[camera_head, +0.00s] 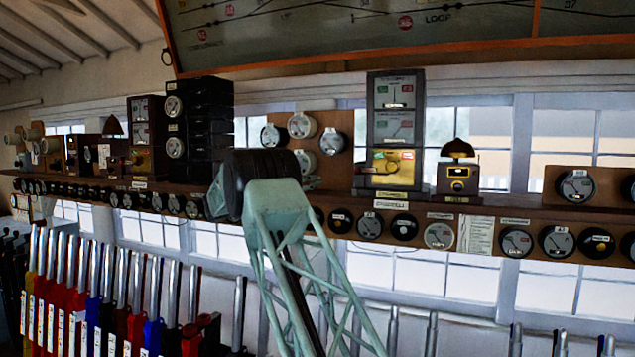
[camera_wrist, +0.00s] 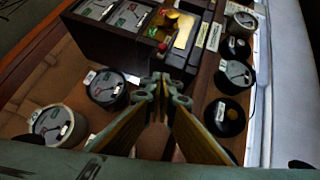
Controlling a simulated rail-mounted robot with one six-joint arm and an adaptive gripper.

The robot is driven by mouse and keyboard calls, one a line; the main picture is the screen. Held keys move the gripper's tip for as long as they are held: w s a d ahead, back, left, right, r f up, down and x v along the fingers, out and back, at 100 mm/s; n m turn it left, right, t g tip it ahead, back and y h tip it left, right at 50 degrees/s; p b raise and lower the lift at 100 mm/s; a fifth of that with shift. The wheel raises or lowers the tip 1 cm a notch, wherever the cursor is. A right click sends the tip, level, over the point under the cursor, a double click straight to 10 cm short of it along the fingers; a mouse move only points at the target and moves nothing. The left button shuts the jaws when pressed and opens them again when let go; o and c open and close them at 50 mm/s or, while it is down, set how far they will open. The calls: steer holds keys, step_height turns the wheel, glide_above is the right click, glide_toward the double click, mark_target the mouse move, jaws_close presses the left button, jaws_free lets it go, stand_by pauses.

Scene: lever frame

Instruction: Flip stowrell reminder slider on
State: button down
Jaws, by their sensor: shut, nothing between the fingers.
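My gripper (camera_wrist: 165,82) shows in the wrist view with its fingertips together and nothing between them. Its tips appear in front of the lower end of a dark wooden block instrument; I cannot tell whether they touch anything. This instrument has dials, a brass panel (camera_wrist: 180,28) and a small red part beside the panel. In the head view a tall instrument with a brass panel (camera_head: 391,167) stands on the shelf, right of my arm. No label is legible enough to identify the Stowrell reminder slider. My fingers are hidden in the head view.
Round dials (camera_head: 439,235) line the shelf (camera_head: 480,207) front. A bell instrument (camera_head: 457,180) stands right of the tall one. Dark stacked boxes (camera_head: 207,130) stand left of my arm. A row of coloured levers (camera_head: 78,290) fills the lower left. A track diagram (camera_head: 350,30) hangs above.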

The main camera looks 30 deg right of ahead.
mark_target(367, 171)
steer(key=s+p+x, duration=0.2)
steer(key=x, duration=0.9)
steer(key=shift+s+r, duration=0.3)
steer(key=shift+s, duration=0.15)
steer(key=shift+s+d, duration=0.1)
steer(key=shift+d, duration=0.05)
steer(key=s+d+b, duration=0.2)
steer(key=s, duration=0.1)
stand_by(0.4)
stand_by(0.3)
steer(key=shift+a, duration=0.1)
